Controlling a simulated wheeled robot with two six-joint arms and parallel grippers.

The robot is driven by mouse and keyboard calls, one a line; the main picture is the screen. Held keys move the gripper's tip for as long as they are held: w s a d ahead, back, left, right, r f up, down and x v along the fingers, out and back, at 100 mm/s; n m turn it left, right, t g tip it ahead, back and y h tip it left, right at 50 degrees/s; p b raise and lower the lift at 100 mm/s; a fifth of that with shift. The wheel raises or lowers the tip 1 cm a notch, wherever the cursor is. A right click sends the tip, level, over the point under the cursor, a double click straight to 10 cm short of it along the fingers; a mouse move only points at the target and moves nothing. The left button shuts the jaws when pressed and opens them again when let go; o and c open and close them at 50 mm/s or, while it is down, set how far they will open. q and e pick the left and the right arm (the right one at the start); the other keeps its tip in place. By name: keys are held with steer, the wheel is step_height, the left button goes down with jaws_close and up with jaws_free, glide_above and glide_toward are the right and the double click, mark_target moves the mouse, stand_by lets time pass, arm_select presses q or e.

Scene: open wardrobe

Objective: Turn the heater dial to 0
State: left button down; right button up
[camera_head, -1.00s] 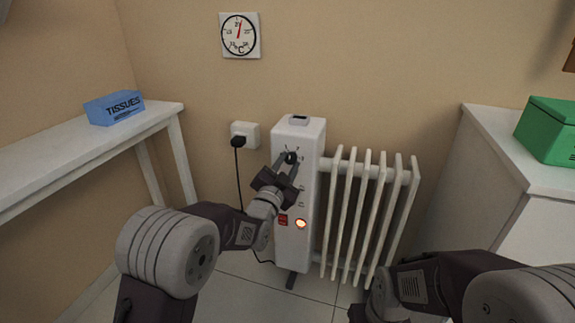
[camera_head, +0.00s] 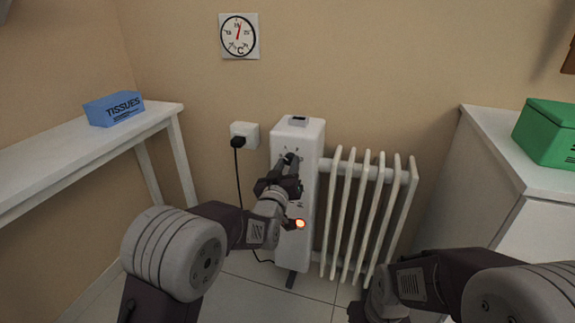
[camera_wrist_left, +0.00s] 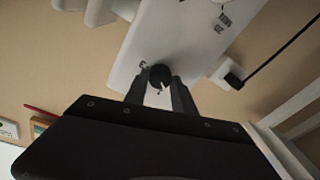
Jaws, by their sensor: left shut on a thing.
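The white heater (camera_head: 308,140) stands against the wall, with its black dial (camera_head: 290,157) high on the front panel. My left gripper (camera_head: 288,165) is at the dial with its fingers closed around it. In the left wrist view the round dial (camera_wrist_left: 160,76) sits between the two fingertips (camera_wrist_left: 160,88), with a small light mark on it. Panel markings show around the dial, but I cannot read which number it points to. An orange lamp (camera_head: 299,224) glows lower on the panel. My right gripper is out of view; only part of the right arm shows.
A wall thermometer (camera_head: 239,36) hangs above. A plug in a socket (camera_head: 244,136) has a cord running down beside the heater. A tissue box (camera_head: 114,108) lies on the white table (camera_head: 60,153) at left. A green box (camera_head: 548,132) stands on the cabinet (camera_head: 490,125) at right.

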arm_select(q)
steer(key=n, duration=0.3)
steer(key=shift+n, duration=0.4)
steer(key=shift+n+g, duration=0.4)
steer(key=shift+n, duration=1.5)
steer(key=c, duration=1)
jaws_free()
steer(key=shift+c, duration=0.2)
steer(key=shift+r, duration=0.1)
